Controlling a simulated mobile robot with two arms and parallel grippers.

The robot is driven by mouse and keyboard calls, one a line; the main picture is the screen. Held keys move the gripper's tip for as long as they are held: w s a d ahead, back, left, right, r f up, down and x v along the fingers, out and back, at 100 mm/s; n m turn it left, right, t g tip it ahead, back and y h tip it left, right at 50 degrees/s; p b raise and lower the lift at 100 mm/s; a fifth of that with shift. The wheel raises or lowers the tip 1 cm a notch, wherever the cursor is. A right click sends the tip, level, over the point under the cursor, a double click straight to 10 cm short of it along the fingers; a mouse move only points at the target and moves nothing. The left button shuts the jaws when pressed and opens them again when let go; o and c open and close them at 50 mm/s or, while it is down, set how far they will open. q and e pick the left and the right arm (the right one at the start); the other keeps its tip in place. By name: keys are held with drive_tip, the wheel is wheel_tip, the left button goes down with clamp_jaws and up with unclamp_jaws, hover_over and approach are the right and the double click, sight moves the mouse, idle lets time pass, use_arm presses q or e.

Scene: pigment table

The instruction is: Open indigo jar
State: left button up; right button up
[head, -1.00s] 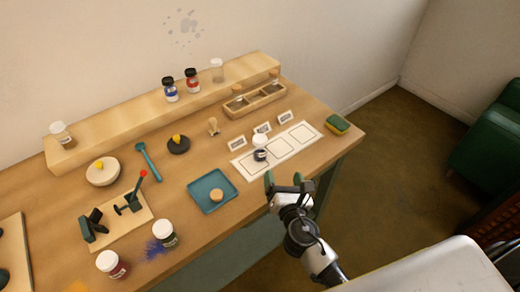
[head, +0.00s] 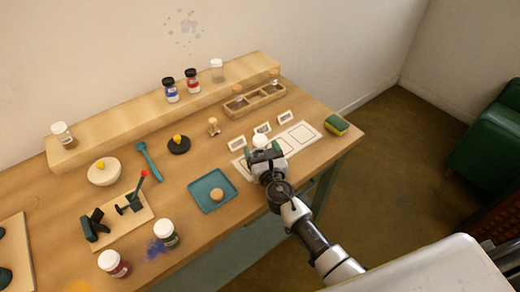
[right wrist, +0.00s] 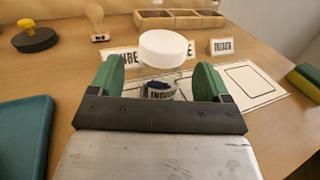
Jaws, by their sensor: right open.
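The indigo jar (right wrist: 158,91) stands on the white card with outlined squares. The lid also shows in the head view (head: 260,141), where the gripper hides the jar's body. My right gripper (right wrist: 160,82) is open, its green fingers on either side of the jar, below lid height. The right gripper also shows in the head view (head: 266,157). I cannot see contact. My left gripper is out of view.
Small label cards (head: 262,128) stand behind the white card (head: 301,135). A teal tray (head: 200,200) lies left of my right gripper. A sponge (head: 336,125) is near the right edge. A wooden compartment box (head: 250,108) and a shelf with jars stand behind.

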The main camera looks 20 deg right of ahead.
sight(263, 140)
drive_tip(key=shift+w, duration=0.8)
drive_tip(key=shift+s, duration=0.1)
drive_tip(key=shift+c, duration=0.7)
drive_tip(key=c, duration=0.9)
drive_tip(key=shift+r, duration=0.1)
drive_tip(key=shift+r+p, duration=0.55)
drive_tip(key=shift+r, duration=0.05)
drive_tip(key=r+p, duration=0.3)
drive_tip(key=shift+s+d+r, duration=0.25)
drive_tip(key=shift+d+r, duration=0.05)
drive_tip(key=shift+r, duration=0.05)
drive_tip(key=shift+s+d+r+p, duration=0.65)
drive_tip(key=shift+s+d+r, duration=0.35)
drive_tip(key=shift+s+d, duration=0.3)
drive_tip(key=shift+s+d+r+p, duration=0.65)
drive_tip(key=shift+s+d+r, duration=0.3)
drive_tip(key=shift+s+d, duration=0.3)
drive_tip(key=shift+s+d+r+p, duration=0.65)
drive_tip(key=shift+s+d+r, duration=0.45)
drive_tip(key=shift+s, duration=0.35)
